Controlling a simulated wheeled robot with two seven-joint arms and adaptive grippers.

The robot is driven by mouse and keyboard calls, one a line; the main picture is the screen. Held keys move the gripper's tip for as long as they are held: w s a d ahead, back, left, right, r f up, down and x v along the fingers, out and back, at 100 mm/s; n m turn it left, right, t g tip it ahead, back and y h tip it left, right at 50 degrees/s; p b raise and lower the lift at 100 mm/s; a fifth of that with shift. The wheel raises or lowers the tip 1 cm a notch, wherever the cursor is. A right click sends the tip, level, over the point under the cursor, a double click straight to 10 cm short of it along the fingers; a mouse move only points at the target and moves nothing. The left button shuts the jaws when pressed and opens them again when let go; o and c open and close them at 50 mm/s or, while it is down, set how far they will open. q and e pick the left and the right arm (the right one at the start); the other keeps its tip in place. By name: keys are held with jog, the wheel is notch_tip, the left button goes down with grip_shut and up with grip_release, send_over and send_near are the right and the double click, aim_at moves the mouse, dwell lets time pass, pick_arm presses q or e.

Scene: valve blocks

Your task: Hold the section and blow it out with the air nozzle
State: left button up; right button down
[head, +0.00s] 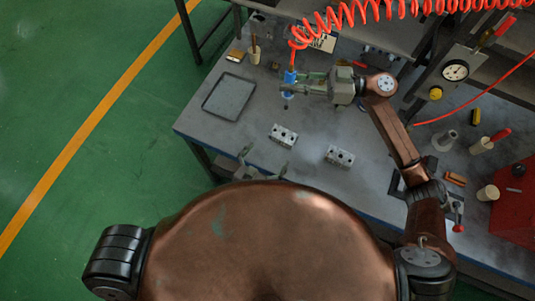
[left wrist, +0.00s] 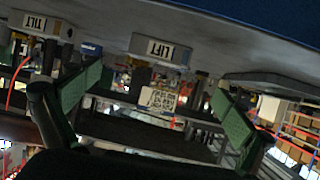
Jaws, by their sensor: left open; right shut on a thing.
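Two silvery valve blocks with holes in their tops stand on the grey bench: the left section (head: 284,135) and the right section (head: 339,157). In the left wrist view, which looks upside down, one block carries a LIFT label (left wrist: 160,50) and the other a TILT label (left wrist: 42,26). My left gripper (head: 265,161) is open and empty at the bench's front edge, close in front of the left section. Its green fingers are spread in the left wrist view (left wrist: 158,92), with the LIFT block showing between and beyond them. My right gripper (head: 289,84) is shut on the blue air nozzle (head: 290,77), behind the left section.
A red coiled hose (head: 360,14) runs to the nozzle. An empty grey tray (head: 229,97) lies at the bench's left. A pressure gauge (head: 455,71), several small cylinders and a red box (head: 505,200) stand at the right. The bench around the blocks is clear.

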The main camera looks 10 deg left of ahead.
aim_at(280, 141)
pick_arm(q)
jog(key=x, duration=1.2)
jog(key=shift+s, duration=0.1)
jog(key=c, duration=1.7)
jog(key=shift+o, duration=0.2)
pick_arm(e)
notch_tip(280, 141, down, 12)
jog(key=shift+d+r, duration=0.1)
